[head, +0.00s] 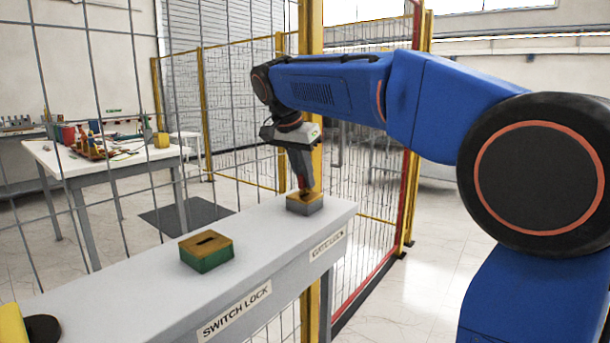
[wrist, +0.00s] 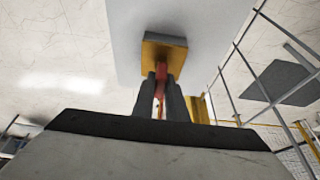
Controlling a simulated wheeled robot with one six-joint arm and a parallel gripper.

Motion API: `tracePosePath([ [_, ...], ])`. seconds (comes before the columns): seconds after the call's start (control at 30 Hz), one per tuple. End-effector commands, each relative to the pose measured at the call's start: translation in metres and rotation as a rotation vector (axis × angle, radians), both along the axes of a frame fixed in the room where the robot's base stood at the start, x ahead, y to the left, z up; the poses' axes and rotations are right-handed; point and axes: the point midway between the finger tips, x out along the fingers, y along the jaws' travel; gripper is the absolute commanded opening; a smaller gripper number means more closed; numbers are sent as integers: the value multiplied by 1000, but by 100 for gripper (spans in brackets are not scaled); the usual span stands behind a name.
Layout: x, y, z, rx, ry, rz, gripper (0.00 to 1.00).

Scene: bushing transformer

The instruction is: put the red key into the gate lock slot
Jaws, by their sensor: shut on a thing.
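My gripper (head: 304,184) points down over the gate lock (head: 305,204), a grey block with a yellow-brown top at the far end of the shelf. In the wrist view the fingers (wrist: 161,80) are shut on the red key (wrist: 161,72). The key's far end meets the yellow top of the gate lock (wrist: 176,52). The fingers and key cover the slot, so I cannot tell how deep the key is in it. In the head view only a little red shows between the fingers.
The switch lock (head: 207,252), green with a yellow-brown top and a dark slot, sits nearer on the grey shelf (head: 150,290). A yellow and black object (head: 22,326) is at the lower left. Wire fence and a yellow post (head: 312,30) stand close behind the shelf. A cluttered table (head: 60,163) is beyond.

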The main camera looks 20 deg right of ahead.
Motion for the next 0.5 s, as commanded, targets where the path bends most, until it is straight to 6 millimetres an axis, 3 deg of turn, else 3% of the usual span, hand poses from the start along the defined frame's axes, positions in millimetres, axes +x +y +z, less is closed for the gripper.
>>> tracePosePath([
  [0.5,0,0,-5,-1,1,0,0],
])
